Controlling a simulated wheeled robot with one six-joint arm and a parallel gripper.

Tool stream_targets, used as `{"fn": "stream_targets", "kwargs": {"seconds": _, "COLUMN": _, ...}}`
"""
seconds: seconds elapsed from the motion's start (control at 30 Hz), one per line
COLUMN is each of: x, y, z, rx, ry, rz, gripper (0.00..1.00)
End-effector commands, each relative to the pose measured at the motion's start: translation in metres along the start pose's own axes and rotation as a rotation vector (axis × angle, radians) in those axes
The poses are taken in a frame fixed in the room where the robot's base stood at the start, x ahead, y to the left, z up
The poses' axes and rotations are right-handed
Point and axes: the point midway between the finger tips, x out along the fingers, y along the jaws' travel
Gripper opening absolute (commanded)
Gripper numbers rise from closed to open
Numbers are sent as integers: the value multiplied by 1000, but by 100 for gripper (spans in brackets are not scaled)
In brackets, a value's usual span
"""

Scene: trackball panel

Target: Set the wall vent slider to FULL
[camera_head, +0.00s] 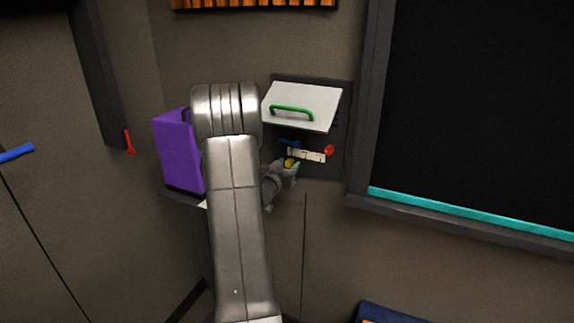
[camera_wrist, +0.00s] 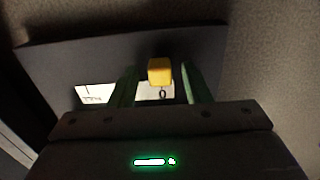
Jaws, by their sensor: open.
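The dark wall panel (camera_head: 322,165) carries a white scale strip (camera_head: 311,156) under a raised white flap with a green handle. A yellow knob (camera_head: 290,162), which looks like the vent slider's, is at the strip's left end. In the wrist view the yellow knob (camera_wrist: 159,71) stands between the two green fingers of my gripper (camera_wrist: 158,86), with a gap on each side. A white label with a mark like "0" shows just below it. My gripper (camera_head: 291,167) is open at the knob in the head view. The word FULL is not readable.
The white flap (camera_head: 301,105) is just above the strip. A red knob (camera_head: 329,150) is at its right and a blue lever (camera_head: 289,143) above its left. A purple box (camera_head: 178,152) stands on a ledge left of my arm. A dark framed board fills the right.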

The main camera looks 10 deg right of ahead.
Motion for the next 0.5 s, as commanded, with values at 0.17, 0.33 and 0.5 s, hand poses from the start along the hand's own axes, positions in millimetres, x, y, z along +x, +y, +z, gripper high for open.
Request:
{"fn": "stream_targets", "kwargs": {"seconds": 0.17, "x": 0, "y": 0, "z": 0, "rx": 0, "ry": 0, "rz": 0, "gripper": 44}}
{"fn": "stream_targets", "kwargs": {"seconds": 0.33, "x": 0, "y": 0, "z": 0, "rx": 0, "ry": 0, "rz": -1, "gripper": 20}}
{"fn": "stream_targets", "kwargs": {"seconds": 0.5, "x": 0, "y": 0, "z": 0, "rx": 0, "ry": 0, "rz": -1, "gripper": 0}}
